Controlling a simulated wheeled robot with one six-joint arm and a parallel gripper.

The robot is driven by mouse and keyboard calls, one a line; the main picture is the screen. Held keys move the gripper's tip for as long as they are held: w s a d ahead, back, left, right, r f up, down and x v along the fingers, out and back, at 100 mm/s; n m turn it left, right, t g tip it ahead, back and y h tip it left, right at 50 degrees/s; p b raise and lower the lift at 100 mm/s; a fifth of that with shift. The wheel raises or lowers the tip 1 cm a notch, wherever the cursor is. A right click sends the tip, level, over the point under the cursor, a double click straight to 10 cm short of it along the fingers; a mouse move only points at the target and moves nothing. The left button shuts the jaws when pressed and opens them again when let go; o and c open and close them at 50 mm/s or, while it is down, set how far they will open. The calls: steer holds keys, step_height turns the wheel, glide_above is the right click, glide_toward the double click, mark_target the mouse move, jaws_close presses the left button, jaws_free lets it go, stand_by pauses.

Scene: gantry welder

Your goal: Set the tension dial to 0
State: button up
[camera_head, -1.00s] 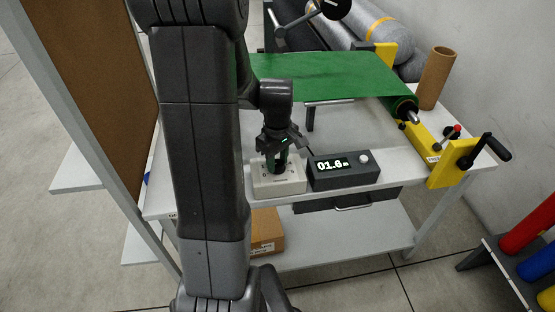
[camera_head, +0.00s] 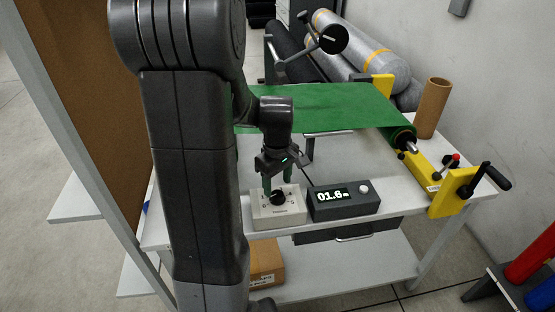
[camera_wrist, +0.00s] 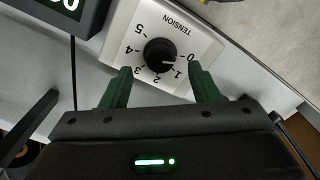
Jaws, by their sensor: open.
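The tension dial is a black round knob (camera_head: 278,198) on a white box (camera_head: 290,217) at the table's front edge. In the wrist view the knob (camera_wrist: 160,54) sits among printed numbers 0 to 5, under the word TENSION. Its pale pointer mark is on the side facing 0 and 1 and seems closer to 1. My gripper (camera_head: 277,184) is above and behind the knob, its green fingers open and empty. In the wrist view the fingers (camera_wrist: 160,72) stand apart, with the knob beyond the gap between them, not touching it.
A dark display box (camera_head: 345,203) reading 01.6 m with a pale button stands right of the dial box. Green sheet (camera_head: 330,102) stretches across the table to a roller. A yellow bracket with a crank (camera_head: 465,187) and a cardboard tube (camera_head: 432,107) are at right.

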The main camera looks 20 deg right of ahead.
mark_target(278, 194)
step_height(278, 194, up, 10)
stand_by(0.3)
steer(key=shift+f, duration=0.1)
stand_by(0.3)
step_height(278, 194, down, 14)
steer(key=shift+r, duration=0.15)
stand_by(0.3)
steer(key=shift+r, duration=0.1)
